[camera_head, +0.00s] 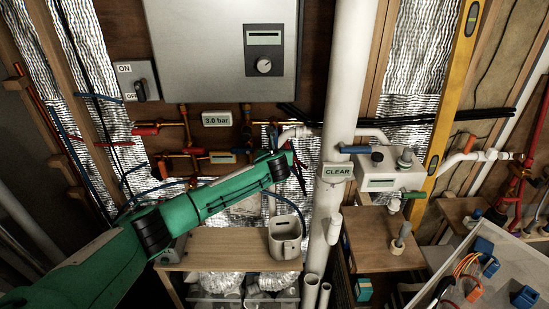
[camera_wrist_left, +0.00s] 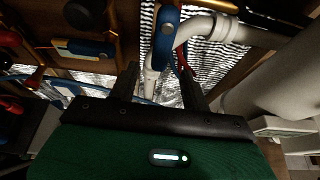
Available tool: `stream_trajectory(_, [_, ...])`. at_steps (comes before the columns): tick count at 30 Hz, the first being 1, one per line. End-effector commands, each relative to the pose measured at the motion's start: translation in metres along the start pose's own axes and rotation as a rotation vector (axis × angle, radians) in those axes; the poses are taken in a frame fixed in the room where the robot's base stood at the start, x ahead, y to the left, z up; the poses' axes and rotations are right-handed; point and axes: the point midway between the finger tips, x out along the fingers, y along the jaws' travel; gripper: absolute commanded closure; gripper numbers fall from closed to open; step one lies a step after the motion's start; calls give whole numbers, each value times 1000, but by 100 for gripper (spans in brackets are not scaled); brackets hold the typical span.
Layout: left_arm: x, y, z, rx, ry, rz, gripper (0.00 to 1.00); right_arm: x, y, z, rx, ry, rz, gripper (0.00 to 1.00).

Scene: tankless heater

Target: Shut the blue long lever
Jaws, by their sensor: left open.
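A long blue lever (camera_wrist_left: 165,42) shows in the left wrist view. It points up and down in the picture, beside the bend of a white pipe (camera_wrist_left: 200,28). My left gripper (camera_wrist_left: 158,74) is open, with its two dark fingers apart below the lever's lower end. I see nothing held between them, and I cannot tell whether a finger touches the lever. In the head view my left gripper (camera_head: 297,168) is by the pipes, left of the thick white pipe. The lever is hard to make out there. My right gripper is not in view.
Another blue handle (camera_head: 355,149) is on the white unit (camera_head: 388,180).

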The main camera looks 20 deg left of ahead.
Motion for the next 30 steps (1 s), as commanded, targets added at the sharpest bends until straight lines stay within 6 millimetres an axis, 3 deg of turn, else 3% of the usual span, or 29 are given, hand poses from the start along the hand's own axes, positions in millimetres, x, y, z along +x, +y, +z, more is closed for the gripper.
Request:
stream_trajectory(13, [-51,0,-2,1,0,0,53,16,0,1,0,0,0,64])
stream_trajectory(30, [-57,0,-1,1,1,1,53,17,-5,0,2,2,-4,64])
